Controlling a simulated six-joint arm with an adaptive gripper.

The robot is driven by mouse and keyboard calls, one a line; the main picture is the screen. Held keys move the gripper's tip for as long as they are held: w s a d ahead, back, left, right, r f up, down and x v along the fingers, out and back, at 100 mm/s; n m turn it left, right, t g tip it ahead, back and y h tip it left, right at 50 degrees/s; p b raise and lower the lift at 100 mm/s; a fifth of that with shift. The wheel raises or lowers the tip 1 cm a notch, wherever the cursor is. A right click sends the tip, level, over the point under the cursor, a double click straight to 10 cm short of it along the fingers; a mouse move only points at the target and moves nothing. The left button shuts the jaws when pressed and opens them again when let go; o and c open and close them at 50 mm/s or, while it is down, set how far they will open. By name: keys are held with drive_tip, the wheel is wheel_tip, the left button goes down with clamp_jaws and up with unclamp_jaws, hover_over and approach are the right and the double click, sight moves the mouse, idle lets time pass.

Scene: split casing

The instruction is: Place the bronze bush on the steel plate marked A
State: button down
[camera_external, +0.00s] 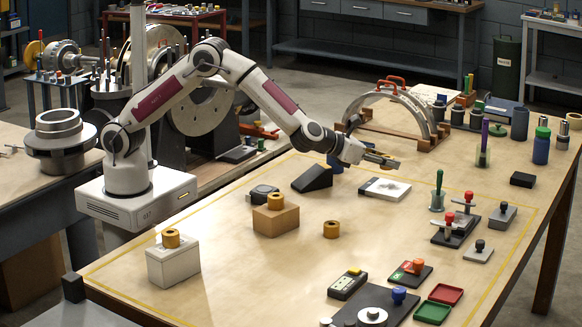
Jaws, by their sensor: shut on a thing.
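Three bronze-coloured bushes show. One bush (171,238) is upright on a white block at the left. Another bush (276,201) is upright on a tan block. A third bush (331,229) stands on the bare table. I cannot read a mark A on anything. A pale, flat, squarish plate with a grey patch (385,189) lies in the middle of the table; I cannot tell whether it is the steel plate. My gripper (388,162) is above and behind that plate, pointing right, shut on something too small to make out. It is well away from the three bushes.
A black wedge (312,178) lies left of my gripper. A large metal arch (390,108) on wooden blocks stands behind it. Toggle clamps (460,220) are at the right. A dark fixture (375,306) and red and green trays (446,294) are in front.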

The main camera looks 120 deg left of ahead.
sight(385, 187)
drive_tip(key=shift+f, duration=0.8)
drive_tip(key=shift+f, duration=0.1)
drive_tip(key=shift+f, duration=1.8)
drive_tip(key=c, duration=1.6)
unclamp_jaws()
drive_tip(key=shift+f, duration=0.2)
drive_tip(key=shift+r, duration=0.2)
drive_tip(key=shift+v, duration=6)
